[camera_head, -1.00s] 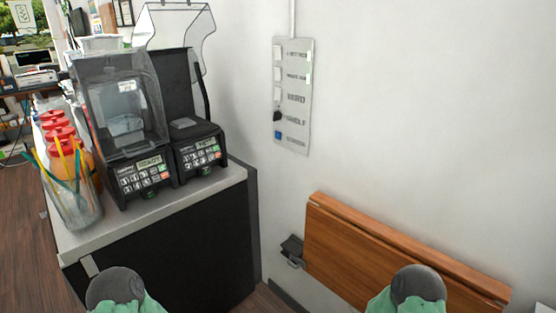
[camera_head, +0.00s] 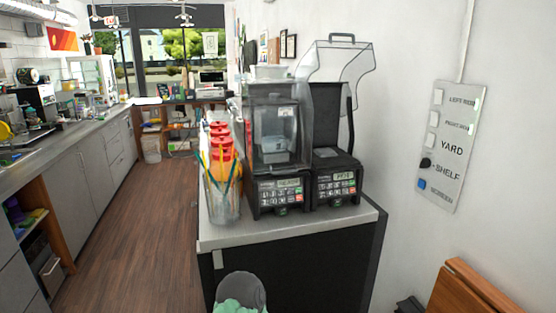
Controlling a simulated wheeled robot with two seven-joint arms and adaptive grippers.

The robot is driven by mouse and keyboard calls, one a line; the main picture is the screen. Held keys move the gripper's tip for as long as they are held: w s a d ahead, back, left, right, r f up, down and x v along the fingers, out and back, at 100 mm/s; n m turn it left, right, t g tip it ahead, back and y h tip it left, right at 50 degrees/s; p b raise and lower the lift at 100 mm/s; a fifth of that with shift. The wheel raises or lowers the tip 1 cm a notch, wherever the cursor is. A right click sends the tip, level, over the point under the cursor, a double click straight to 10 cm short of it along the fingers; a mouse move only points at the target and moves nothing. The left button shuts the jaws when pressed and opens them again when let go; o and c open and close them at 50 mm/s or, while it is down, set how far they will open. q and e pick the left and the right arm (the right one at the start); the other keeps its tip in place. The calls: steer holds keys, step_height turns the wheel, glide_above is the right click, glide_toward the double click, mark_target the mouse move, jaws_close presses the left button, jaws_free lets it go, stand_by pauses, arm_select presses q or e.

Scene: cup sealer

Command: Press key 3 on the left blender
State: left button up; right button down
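The left blender (camera_head: 273,135) stands on the counter with its clear cover closed around it. Its keypad (camera_head: 279,193), with a small display and several keys, faces me; the digits are too small to read. The right blender (camera_head: 333,160) stands close beside it, with its clear cover (camera_head: 337,62) raised. Neither gripper's fingers are in view.
A clear cup of colored straws (camera_head: 224,196) stands at the counter's (camera_head: 300,232) left front, with red-topped bottles (camera_head: 220,145) behind it. A labelled switch panel (camera_head: 447,145) is on the right wall. A folded wooden board (camera_head: 466,290) is at lower right. The wooden floor at left is clear.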

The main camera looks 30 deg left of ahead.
arm_select(q)
steer(key=shift+c, duration=0.3)
jaws_close()
stand_by(1.2)
